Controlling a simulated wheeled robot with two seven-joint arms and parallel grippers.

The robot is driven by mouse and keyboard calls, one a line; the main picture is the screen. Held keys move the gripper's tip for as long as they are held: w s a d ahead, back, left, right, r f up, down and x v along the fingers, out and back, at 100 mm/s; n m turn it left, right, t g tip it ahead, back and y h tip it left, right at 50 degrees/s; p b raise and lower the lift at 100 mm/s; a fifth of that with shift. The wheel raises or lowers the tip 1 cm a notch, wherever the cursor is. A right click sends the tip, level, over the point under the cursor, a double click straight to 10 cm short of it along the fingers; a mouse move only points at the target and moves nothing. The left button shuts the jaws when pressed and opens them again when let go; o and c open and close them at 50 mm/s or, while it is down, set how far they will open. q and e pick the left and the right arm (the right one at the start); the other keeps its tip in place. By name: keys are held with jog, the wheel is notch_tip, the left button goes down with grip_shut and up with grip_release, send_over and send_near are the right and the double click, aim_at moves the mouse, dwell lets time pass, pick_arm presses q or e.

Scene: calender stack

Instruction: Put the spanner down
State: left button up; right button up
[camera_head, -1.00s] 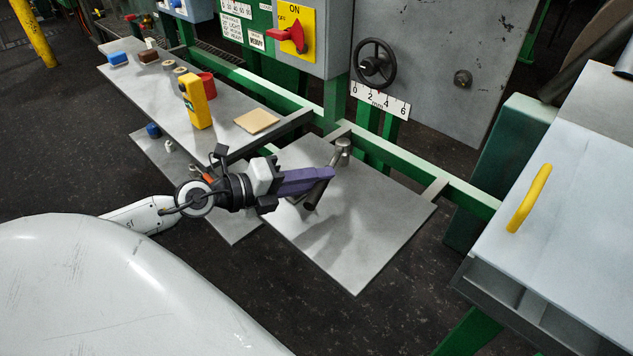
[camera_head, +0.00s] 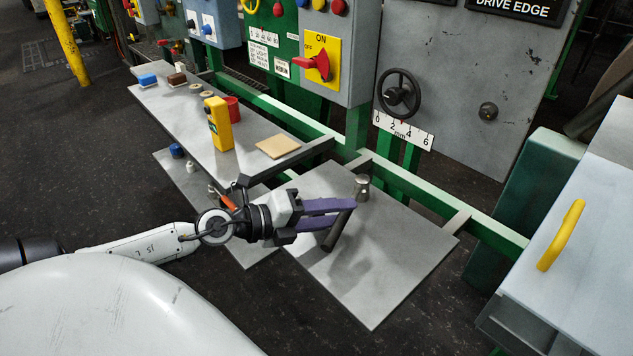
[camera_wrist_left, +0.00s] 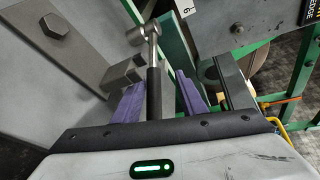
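The tool taken as the spanner has a black handle (camera_head: 338,231) and a silver metal head (camera_head: 361,187). It is at the grey plate on the right, head toward the green rail; whether it lies flat is unclear. My left gripper (camera_head: 325,214) has purple fingers standing apart, with the handle at their tips. In the left wrist view the black handle (camera_wrist_left: 154,92) runs between the open fingers (camera_wrist_left: 160,98), with gaps on both sides, and the silver head is beyond. My right gripper is not in view.
Left of my gripper, a long grey shelf (camera_head: 185,118) holds a yellow box (camera_head: 218,123), a red cup (camera_head: 232,108) and a tan square (camera_head: 278,146). A green rail (camera_head: 420,193) runs behind the plate (camera_head: 372,300). A yellow handle (camera_head: 561,236) stands at right. The plate's front is clear.

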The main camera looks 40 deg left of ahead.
pick_arm(q)
jog(key=shift+s+a, duration=0.15)
jog(key=shift+s, duration=0.3)
jog(key=b+v, duration=0.1)
jog(key=v, duration=1)
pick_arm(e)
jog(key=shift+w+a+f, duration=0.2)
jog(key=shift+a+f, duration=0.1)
pick_arm(q)
jog(key=shift+r, duration=0.1)
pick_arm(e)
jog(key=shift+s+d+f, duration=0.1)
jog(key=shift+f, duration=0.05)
